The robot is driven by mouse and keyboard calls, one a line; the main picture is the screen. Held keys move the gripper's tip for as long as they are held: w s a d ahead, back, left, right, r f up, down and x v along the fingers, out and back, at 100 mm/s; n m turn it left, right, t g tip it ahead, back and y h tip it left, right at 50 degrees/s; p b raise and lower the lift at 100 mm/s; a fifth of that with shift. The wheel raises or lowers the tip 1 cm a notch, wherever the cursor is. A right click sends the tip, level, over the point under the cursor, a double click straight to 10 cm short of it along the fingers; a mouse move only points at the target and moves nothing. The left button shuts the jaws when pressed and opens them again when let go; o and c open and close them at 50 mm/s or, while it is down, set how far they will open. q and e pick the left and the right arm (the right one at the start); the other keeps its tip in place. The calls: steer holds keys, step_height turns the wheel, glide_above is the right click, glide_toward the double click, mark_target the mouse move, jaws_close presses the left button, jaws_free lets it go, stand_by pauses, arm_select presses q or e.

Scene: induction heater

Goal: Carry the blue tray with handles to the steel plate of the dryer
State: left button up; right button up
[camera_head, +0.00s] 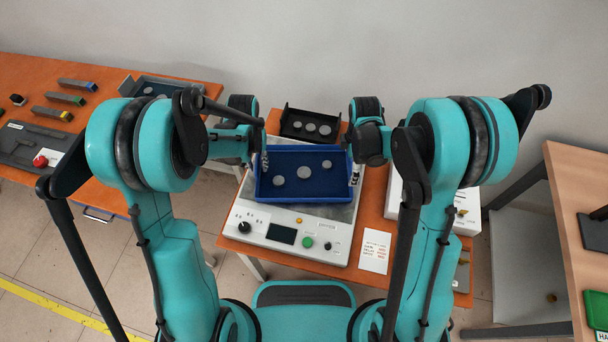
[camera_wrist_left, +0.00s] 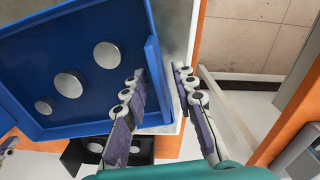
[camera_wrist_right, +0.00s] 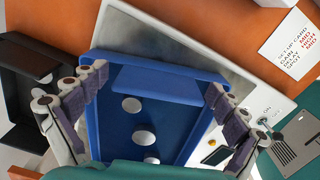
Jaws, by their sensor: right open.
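The blue tray (camera_head: 300,192) holds several pale discs and lies on the steel plate (camera_head: 338,213) of the white dryer (camera_head: 265,222), in the middle of the head view. My left gripper (camera_head: 264,163) is at the tray's left end. In the left wrist view its fingers (camera_wrist_left: 160,82) are apart, with the tray's rim (camera_wrist_left: 153,60) showing between them; contact cannot be told. My right gripper (camera_head: 355,174) is at the tray's right end. In the right wrist view its fingers (camera_wrist_right: 148,88) are wide open, with the tray (camera_wrist_right: 175,122) below and between them.
A black tray with discs (camera_head: 310,124) stands behind the dryer. A white box (camera_head: 398,205) and a printed card (camera_head: 375,250) are to the right on the orange table. Another orange table (camera_head: 50,75) is at the left, a wooden one (camera_head: 575,165) at the right.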

arm_select(q)
step_height(320, 180, up, 11)
steer(key=shift+r, duration=0.15)
arm_select(e)
steer(key=shift+r, duration=0.1)
step_height(320, 180, up, 12)
steer(key=shift+f, duration=0.1)
stand_by(0.6)
arm_select(q)
steer(key=s+a+r+t, duration=0.1)
steer(key=s+r+t, duration=0.2)
steer(key=s, duration=0.4)
steer(key=s+a+r+t+b, duration=0.1)
steer(key=s+a+r+t, duration=0.1)
steer(key=s, duration=0.6)
steer(key=shift+s+a+r+t, duration=0.15)
steer(key=shift+s+r+t, duration=0.3)
steer(key=shift+t, duration=0.65)
arm_select(e)
steer(key=s+d+r+m+t, duration=0.1)
steer(key=s+r+m+t, duration=0.2)
steer(key=s+m, duration=0.4)
steer(key=s+d+r+m+t, duration=0.2)
steer(key=s+r+m+t, duration=0.1)
steer(key=s+m, duration=0.5)
steer(key=m+t, duration=0.1)
steer(key=m, duration=0.2)
steer(key=shift+s+d, duration=0.15)
steer(key=shift+s, duration=0.15)
